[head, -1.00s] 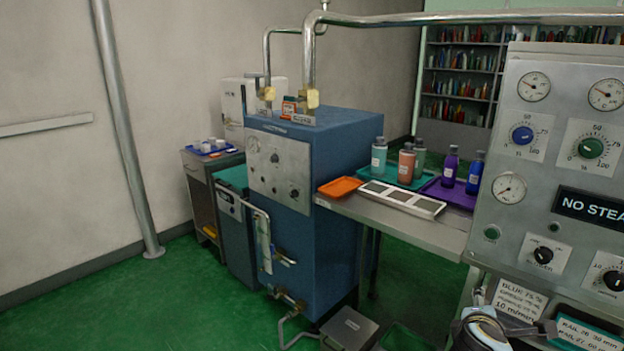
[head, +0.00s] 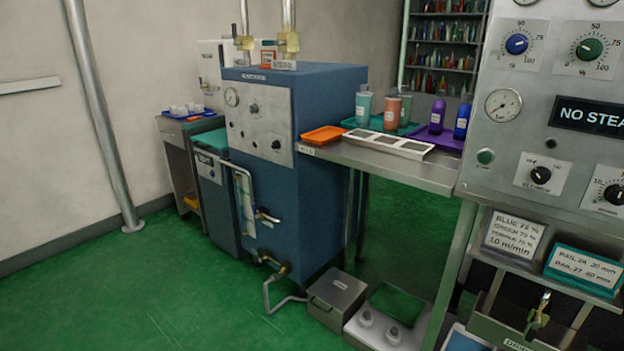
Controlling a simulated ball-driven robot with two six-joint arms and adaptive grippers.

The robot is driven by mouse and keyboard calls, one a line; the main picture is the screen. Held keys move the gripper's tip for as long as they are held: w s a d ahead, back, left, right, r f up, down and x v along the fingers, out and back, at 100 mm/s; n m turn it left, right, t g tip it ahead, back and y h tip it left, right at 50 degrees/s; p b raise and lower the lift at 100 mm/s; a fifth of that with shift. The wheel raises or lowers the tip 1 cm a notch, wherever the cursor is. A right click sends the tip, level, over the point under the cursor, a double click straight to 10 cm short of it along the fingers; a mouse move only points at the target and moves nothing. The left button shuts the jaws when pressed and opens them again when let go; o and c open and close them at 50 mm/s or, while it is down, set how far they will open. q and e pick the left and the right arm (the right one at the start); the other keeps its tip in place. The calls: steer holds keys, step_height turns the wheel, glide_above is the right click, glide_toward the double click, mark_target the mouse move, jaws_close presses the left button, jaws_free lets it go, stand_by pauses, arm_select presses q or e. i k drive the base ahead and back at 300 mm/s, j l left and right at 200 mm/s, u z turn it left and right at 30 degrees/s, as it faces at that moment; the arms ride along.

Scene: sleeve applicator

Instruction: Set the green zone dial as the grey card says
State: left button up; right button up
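The green zone dial (head: 590,48) is on the upper right of the metal control panel, on a white plate whose scale shows 50, 75 and 100 with a % sign. Its pointer is too small to read surely. Neither of my grippers is in this view.
A blue dial (head: 517,44) is left of the green one. Black knobs (head: 540,175) and a NO STEAM display (head: 590,116) sit lower. A teal rail card (head: 585,270) is beside the grey card. A blue cabinet (head: 325,150) and a bench (head: 440,178) stand left.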

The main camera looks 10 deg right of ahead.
mark_target(589, 49)
steer(key=z, duration=1.45)
